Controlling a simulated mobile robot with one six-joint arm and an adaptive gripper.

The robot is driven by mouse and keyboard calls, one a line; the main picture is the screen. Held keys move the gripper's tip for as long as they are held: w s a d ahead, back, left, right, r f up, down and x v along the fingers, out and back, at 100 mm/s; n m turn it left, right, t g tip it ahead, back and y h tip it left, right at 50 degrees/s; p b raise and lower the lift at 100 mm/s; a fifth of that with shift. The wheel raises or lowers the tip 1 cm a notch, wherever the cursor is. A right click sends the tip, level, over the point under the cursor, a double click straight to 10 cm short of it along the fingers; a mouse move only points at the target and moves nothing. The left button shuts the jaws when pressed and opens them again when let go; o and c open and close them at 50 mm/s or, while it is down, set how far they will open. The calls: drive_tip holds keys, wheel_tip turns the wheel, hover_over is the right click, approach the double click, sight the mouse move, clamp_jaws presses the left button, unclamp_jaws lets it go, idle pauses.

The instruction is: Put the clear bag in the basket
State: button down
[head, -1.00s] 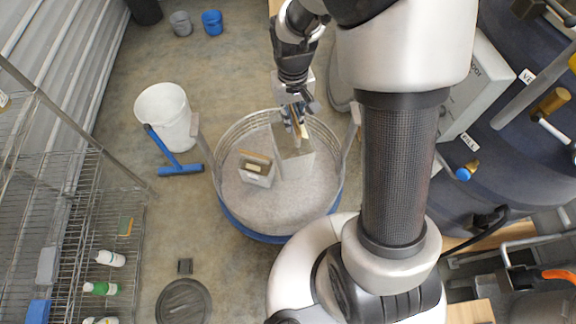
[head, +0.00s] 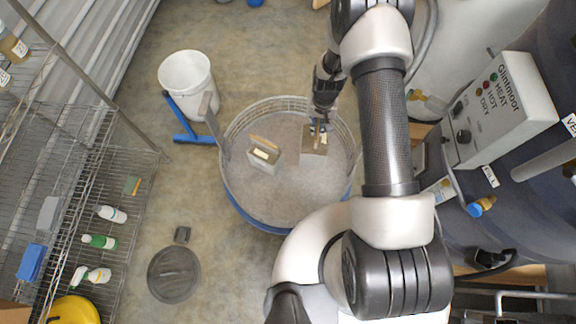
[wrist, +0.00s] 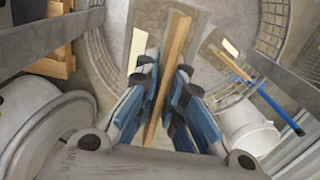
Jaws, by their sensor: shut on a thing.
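A grey, see-through-looking bag (head: 314,159) with a brown strip along its top hangs or stands inside the round wire-walled basket (head: 236,122), right of its middle. My gripper (head: 318,124) is above the bag and shut on its top strip. In the wrist view the blue-padded fingers (wrist: 167,70) close on the brown strip (wrist: 175,45). A second bag (head: 262,160) with a brown top and pale label stands to the left in the basket; it also shows in the wrist view (wrist: 228,47). Whether the held bag touches the basket floor is unclear.
A white bucket (head: 187,82) and blue squeegee (head: 184,138) are left of the basket. A wire shelf (head: 75,215) with bottles stands farther left. A dark round lid (head: 174,275) lies on the floor. A grey control box (head: 510,110) stands at right.

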wheel_tip(320, 180, down, 23)
drive_tip(key=b, duration=0.6)
drive_tip(key=shift+r, duration=0.1)
drive_tip(key=c, duration=2.2)
unclamp_jaws()
drive_tip(key=shift+s, duration=0.15)
drive_tip(key=o, duration=0.5)
